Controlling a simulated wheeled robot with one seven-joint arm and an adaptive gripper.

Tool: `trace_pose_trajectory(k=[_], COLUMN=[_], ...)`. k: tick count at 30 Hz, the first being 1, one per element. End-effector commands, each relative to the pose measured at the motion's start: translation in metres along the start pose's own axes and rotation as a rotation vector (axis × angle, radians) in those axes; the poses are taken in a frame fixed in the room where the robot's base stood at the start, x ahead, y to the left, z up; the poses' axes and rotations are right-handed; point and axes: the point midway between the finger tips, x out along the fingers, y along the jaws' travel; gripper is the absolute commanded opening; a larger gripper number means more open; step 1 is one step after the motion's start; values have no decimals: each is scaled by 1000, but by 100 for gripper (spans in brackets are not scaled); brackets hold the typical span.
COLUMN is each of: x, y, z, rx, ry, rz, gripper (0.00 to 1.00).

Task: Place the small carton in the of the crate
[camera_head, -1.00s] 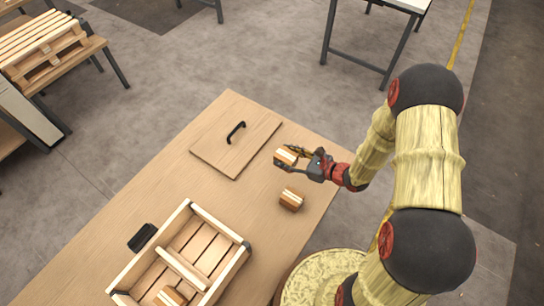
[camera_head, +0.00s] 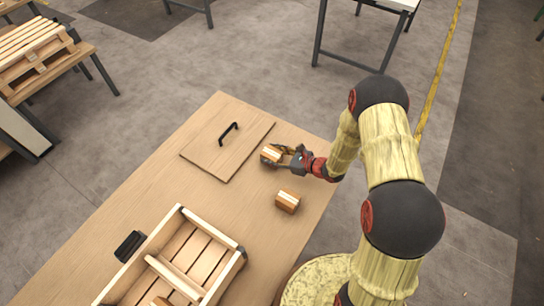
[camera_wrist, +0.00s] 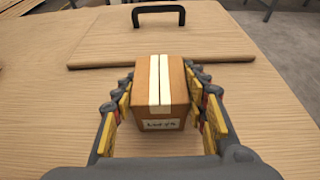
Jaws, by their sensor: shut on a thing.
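My gripper (camera_head: 286,157) is shut on a small carton (camera_head: 271,154), brown with a pale tape strip. In the wrist view the carton (camera_wrist: 160,92) sits between the two fingers, with a white label on its near face. It is near the lid's right corner; I cannot tell whether it touches the table. A second small carton (camera_head: 288,201) stands on the table below my gripper. The wooden crate (camera_head: 212,237) has a slatted floor and a divider across it. Part of another carton (camera_head: 160,301) shows in its near compartment, cut off by the picture edge.
A flat wooden lid (camera_head: 196,157) with a black handle (camera_head: 228,133) lies on the table (camera_head: 140,200) beyond the crate. A black object (camera_head: 131,246) lies left of the crate. The tabletop between crate and cartons is clear. A pallet (camera_head: 35,50) rests on another table.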

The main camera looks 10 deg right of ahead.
Motion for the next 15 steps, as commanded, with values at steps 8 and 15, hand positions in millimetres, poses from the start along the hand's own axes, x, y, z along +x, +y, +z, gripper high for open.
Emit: trace_pose_trajectory(k=[8, 15], x=[0, 0], y=[-1, 0], z=[0, -1], rx=[-3, -2], ry=[-1, 0], rz=[-1, 0], gripper=[8, 54])
